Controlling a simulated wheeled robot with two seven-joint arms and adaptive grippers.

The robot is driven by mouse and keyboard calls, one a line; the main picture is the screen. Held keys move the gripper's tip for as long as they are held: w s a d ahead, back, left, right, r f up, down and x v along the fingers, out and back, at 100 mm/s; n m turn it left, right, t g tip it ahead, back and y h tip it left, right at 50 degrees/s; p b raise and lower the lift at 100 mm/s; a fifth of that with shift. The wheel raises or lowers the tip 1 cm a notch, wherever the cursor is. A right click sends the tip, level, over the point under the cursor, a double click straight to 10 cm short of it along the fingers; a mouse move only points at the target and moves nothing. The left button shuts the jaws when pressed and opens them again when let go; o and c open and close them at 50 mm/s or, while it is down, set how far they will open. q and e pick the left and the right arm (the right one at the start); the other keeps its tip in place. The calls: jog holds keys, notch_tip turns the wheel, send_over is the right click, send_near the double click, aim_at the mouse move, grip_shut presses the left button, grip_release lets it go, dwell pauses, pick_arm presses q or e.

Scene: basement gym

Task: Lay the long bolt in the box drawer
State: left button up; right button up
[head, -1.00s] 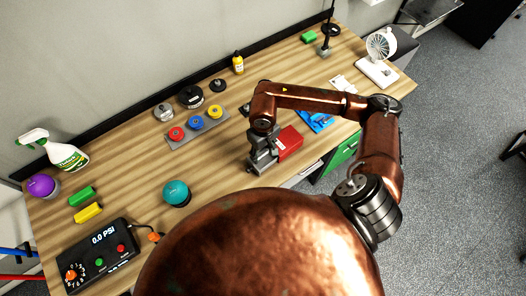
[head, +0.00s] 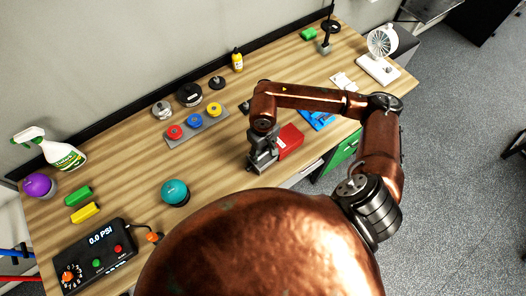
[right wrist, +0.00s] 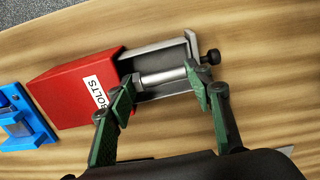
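The red box (right wrist: 75,88), labelled BOLTS, lies on the wooden bench; it also shows in the head view (head: 289,141). Its grey metal drawer (right wrist: 150,53) is pulled out, with a black knob (right wrist: 210,57) on its front. A silver cylinder, apparently the long bolt (right wrist: 162,76), lies within the drawer's outline. My right gripper (right wrist: 160,88) is over the drawer with its fingers wide apart, one toward each end of the bolt. Fingertip contact with the bolt's ends is unclear. In the head view the right gripper (head: 263,160) is beside the red box. My left gripper is out of view.
A blue item (right wrist: 22,122) sits close beside the red box. A tray with coloured knobs (head: 196,124) and a teal ball (head: 175,192) stand left of the gripper. A fan (head: 381,50) stands at the far right. Bare bench lies around the drawer.

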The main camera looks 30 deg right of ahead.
jog(key=o, duration=0.5)
jog(key=shift+c, duration=0.5)
jog(key=shift+c, duration=1.3)
jog(key=shift+r+p, duration=1.2)
jog(key=shift+r, duration=2.85)
jog(key=shift+s+f, duration=0.1)
